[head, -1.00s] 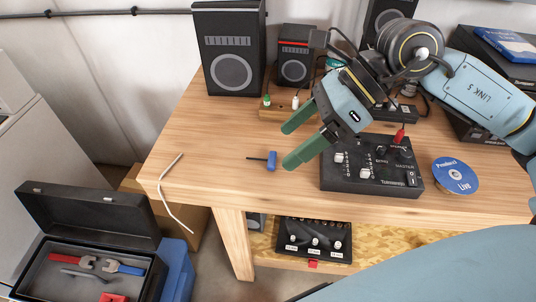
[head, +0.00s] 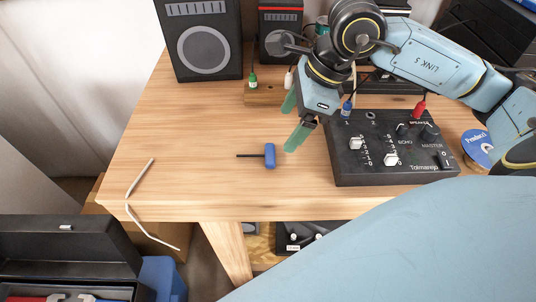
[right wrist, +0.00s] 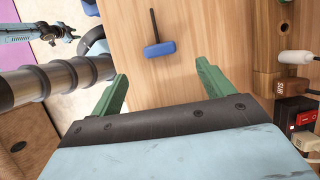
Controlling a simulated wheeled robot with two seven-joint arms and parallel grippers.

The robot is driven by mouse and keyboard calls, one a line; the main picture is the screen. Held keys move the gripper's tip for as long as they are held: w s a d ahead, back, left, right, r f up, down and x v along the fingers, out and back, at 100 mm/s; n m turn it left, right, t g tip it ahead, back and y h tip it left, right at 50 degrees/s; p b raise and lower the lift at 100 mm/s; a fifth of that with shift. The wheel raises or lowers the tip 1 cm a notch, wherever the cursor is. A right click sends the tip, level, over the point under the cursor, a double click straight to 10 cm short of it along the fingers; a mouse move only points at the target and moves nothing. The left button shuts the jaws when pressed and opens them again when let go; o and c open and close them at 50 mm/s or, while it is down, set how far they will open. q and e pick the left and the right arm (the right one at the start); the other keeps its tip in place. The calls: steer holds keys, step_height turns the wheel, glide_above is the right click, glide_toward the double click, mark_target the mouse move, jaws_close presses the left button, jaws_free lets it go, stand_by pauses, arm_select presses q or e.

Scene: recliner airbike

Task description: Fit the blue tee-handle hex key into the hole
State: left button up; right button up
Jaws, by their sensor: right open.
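The blue tee-handle hex key (head: 269,156) lies flat on the wooden table, its dark shaft pointing left in the head view. It also shows in the right wrist view (right wrist: 160,49), just beyond the fingers, shaft pointing up. My right gripper (head: 292,121) is open and empty, with green fingers, above the table and up and right of the key. In the right wrist view its spread fingertips (right wrist: 160,78) have the key between and ahead of them. A wooden block (head: 264,96) at the back holds a green-handled tool (head: 252,80) and a white-handled one (head: 289,79). My left gripper is not seen.
A black mixer (head: 373,165) with red and blue plugs stands right of the gripper. Speakers (head: 203,50) stand behind. A bent white rod (head: 133,188) lies over the table's left front edge. An open black toolbox (head: 65,245) is below left. The table around the key is clear.

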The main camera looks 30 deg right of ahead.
mark_target(269, 152)
steer(key=x, duration=0.3)
steer(key=shift+x, duration=2.9)
steer(key=shift+a+r, duration=0.1)
steer(key=shift+a, duration=0.05)
steer(key=c, duration=1.1)
